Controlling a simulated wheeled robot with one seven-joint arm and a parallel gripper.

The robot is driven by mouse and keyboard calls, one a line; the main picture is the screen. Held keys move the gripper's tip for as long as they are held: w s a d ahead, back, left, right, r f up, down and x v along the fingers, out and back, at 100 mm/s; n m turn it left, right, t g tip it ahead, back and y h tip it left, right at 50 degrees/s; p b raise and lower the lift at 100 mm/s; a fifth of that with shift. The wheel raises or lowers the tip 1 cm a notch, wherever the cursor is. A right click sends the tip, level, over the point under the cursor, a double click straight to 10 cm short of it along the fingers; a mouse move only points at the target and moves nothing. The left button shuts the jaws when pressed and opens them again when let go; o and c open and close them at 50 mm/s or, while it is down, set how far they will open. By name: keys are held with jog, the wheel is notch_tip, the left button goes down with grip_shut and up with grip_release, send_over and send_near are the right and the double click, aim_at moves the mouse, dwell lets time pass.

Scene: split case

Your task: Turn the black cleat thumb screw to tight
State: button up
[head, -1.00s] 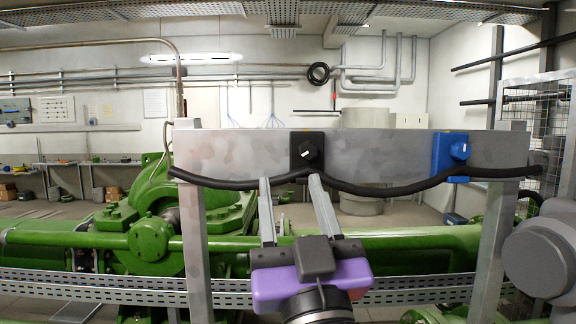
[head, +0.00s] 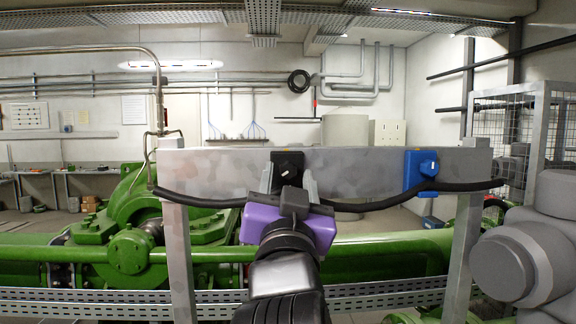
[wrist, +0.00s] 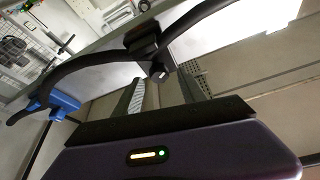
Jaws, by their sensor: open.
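In the wrist view my gripper's fingertips (wrist: 160,80) lie on either side of the screw. I see no contact, and the purple gripper body hides the cleat's lower edge in the head view.
A blue cleat (head: 421,170) is on the same beam (head: 355,170) to the right. The black cable (head: 375,206) sags along the beam's lower edge, close to my fingers. Upright posts support the beam, and green pipework (head: 375,245) is behind and below.

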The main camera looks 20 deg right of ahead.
jog(key=shift+x, duration=0.8)
grip_shut()
